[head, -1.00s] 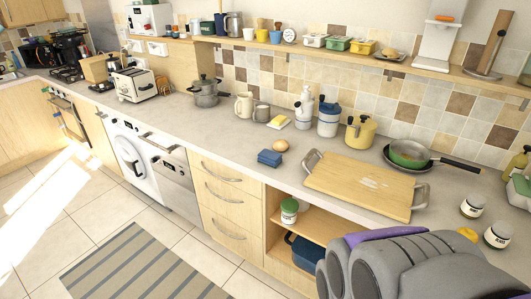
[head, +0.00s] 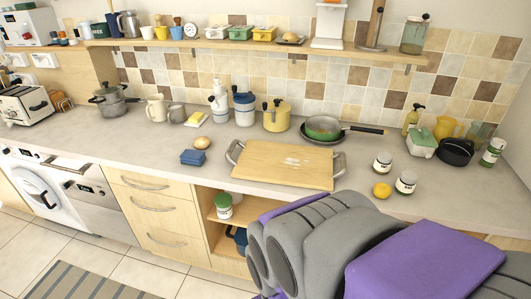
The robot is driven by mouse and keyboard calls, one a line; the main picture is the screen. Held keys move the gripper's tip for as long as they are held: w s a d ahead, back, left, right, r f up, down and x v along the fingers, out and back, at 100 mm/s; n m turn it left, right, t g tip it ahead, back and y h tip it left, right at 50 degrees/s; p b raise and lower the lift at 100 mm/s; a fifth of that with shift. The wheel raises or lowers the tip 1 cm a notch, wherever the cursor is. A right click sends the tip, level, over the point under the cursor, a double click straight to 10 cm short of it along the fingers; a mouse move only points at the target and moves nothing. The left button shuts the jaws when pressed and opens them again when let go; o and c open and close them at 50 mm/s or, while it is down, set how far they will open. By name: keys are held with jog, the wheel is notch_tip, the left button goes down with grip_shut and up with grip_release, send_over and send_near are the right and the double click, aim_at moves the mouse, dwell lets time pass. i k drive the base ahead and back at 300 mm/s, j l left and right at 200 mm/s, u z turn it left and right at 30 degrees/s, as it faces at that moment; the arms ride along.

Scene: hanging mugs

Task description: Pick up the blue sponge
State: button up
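The blue sponge (head: 193,157) lies flat on the grey counter near its front edge, left of the cutting board, in the head view. It looks like a small stack of dark blue pads. A brown egg-like thing (head: 202,143) lies just behind it. My arm shows as grey and purple links at the lower right, in front of the counter. My gripper's fingers are not visible, so nothing shows between them.
A wooden cutting board (head: 284,164) with metal handles lies right of the sponge. Behind stand a white and blue canister (head: 244,110), a yellow pot (head: 276,116) and a green pan (head: 323,128). Open shelves (head: 254,205) are below. Counter left of the sponge is clear.

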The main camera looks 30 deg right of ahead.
aim_at(191, 157)
jog(key=i+j+z, duration=0.2)
jog(key=i+j, duration=1.1)
